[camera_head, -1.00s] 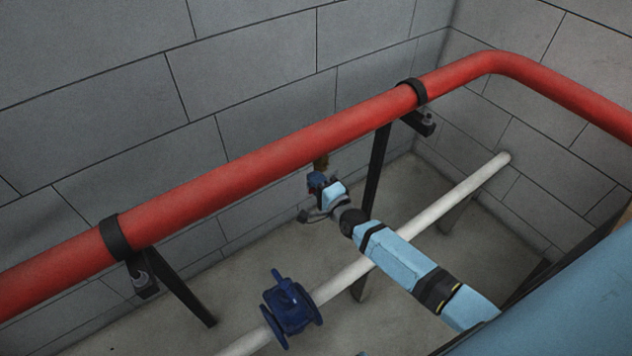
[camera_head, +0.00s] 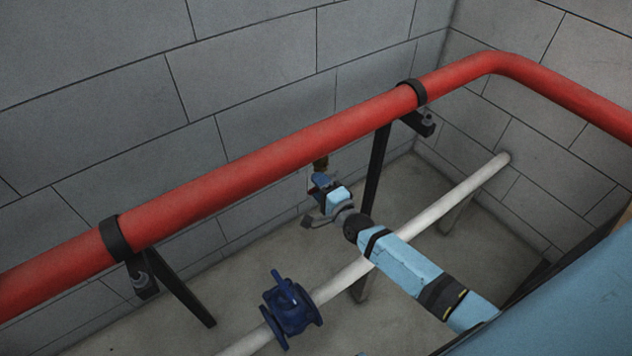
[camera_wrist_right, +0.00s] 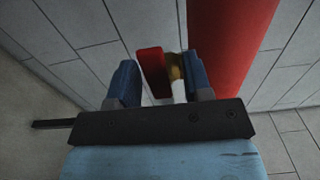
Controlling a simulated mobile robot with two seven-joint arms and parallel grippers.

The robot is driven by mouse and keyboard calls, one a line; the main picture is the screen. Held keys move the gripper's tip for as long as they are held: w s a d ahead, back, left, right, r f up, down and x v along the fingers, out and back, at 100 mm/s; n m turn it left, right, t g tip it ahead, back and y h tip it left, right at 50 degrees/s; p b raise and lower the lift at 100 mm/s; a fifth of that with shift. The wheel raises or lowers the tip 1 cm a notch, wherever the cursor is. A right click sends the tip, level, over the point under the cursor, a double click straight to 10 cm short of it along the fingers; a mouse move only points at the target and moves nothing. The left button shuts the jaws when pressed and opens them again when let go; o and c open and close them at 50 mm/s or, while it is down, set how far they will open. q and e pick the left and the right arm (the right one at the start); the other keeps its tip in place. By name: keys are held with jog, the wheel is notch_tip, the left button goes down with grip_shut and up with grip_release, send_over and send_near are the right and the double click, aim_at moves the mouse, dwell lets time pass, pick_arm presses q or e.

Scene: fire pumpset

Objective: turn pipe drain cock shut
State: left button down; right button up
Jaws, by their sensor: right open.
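The drain cock hangs under the red pipe (camera_head: 265,146). Its brass body (camera_head: 321,163) shows just below the pipe in the head view. In the right wrist view its red handle (camera_wrist_right: 151,72) and brass body (camera_wrist_right: 176,70) appear between my two blue fingers. My right gripper (camera_head: 321,185) is open at the cock, with one finger on each side of the handle and body. It also shows in the right wrist view (camera_wrist_right: 162,86). Whether a finger touches the handle is unclear. The gripper partly hides the cock in the head view. My left gripper is out of view.
A white pipe (camera_head: 463,192) with a blue valve (camera_head: 290,306) runs low in front of the red pipe. Black brackets (camera_head: 374,180) hold the red pipe near the grey block wall (camera_head: 250,60). Bare floor (camera_head: 240,265) lies between the pipes.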

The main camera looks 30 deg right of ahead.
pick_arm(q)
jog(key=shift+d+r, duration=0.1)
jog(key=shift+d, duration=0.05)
pick_arm(e)
jog(key=s+d, duration=0.1)
jog(key=s, duration=1.1)
jog(key=shift+d, duration=0.35)
jog(key=s+a+f+n+g, duration=0.3)
jog(key=s+a+n+g, duration=0.4)
jog(key=s+a+n, duration=0.9)
pick_arm(q)
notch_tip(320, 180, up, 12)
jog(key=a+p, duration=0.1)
jog(key=p, duration=1.3)
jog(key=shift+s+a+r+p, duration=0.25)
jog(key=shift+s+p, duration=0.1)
pick_arm(e)
jog(key=w+d+r+n, duration=0.1)
jog(key=d+r+n, duration=0.2)
jog(key=r, duration=0.9)
jog(key=shift+d+r+n+y, duration=0.3)
jog(key=shift+d+r, duration=0.05)
jog(key=shift+d, duration=0.85)
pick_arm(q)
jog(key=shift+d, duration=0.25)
pick_arm(e)
jog(key=shift+w, duration=0.1)
